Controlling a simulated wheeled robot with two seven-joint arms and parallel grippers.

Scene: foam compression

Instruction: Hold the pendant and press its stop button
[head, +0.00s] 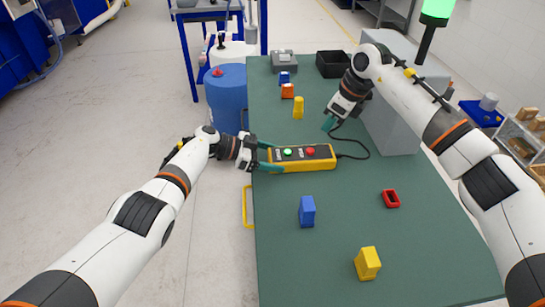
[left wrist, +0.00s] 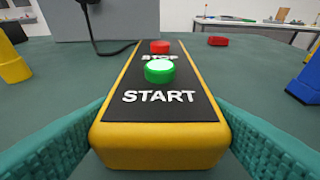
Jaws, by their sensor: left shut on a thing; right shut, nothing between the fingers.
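The yellow and black pendant (head: 318,161) lies on the green table, with a cable leaving its right end. Its red stop button (head: 310,152) is toward the right, and its green start button (head: 287,153) is nearer my left gripper. In the left wrist view the stop button (left wrist: 160,47) is beyond the lit start button (left wrist: 159,70). My left gripper (head: 268,157) is shut on the pendant's left end; its teal fingers (left wrist: 160,135) lie on both sides of the yellow body. My right gripper (head: 329,124) is shut and empty, above and behind the pendant, apart from it.
A blue block (head: 307,211), a yellow block (head: 367,263) and a red hollow piece (head: 390,198) stand nearer on the table (head: 330,235). A grey box (head: 392,125) is at the right. Smaller pieces and a black bin (head: 331,65) are at the back.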

